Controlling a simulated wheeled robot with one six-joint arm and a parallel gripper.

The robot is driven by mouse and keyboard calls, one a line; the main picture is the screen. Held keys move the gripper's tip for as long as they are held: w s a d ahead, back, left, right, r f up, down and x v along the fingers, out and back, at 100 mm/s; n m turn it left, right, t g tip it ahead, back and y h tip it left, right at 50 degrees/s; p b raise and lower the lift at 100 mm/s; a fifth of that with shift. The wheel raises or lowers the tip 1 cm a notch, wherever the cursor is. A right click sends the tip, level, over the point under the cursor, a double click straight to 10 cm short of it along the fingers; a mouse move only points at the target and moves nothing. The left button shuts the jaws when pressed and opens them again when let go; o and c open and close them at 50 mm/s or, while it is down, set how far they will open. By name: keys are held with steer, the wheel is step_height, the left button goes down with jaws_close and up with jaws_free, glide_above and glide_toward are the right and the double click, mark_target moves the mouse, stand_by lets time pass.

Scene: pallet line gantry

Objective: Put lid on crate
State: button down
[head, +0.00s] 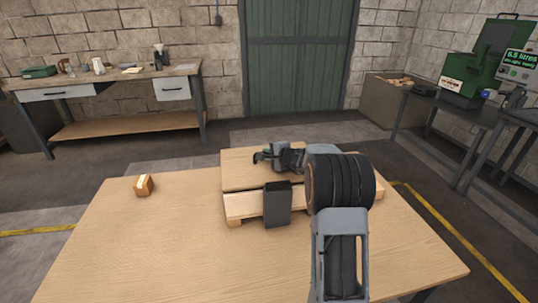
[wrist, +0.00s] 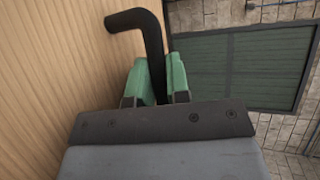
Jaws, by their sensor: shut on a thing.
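My gripper (head: 265,157) is above the wooden lid (head: 243,176) in the head view. In the wrist view its green fingers (wrist: 160,80) are shut on a bent black handle (wrist: 137,18), which stands out from a wood surface on the left. The lid is a flat board over the paler wooden crate (head: 242,206) on the table. A thin dark line shows between lid and crate at the front; I cannot tell whether they touch. My arm hides the right part of both.
A dark grey block (head: 278,204) stands upright against the crate's front. The table's front left is clear. A workbench (head: 120,79) and a green door (head: 293,55) are behind.

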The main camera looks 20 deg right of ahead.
steer(key=shift+f+b, duration=0.3)
steer(key=shift+b, duration=0.25)
steer(key=c, duration=1.1)
jaws_free()
steer(key=shift+r+p, duration=0.55)
steer(key=shift+p, duration=0.25)
steer(key=v, duration=0.6)
steer(key=b+v, duration=0.1)
steer(key=v, duration=0.5)
steer(key=shift+f, duration=0.25)
steer(key=shift+s, duration=0.15)
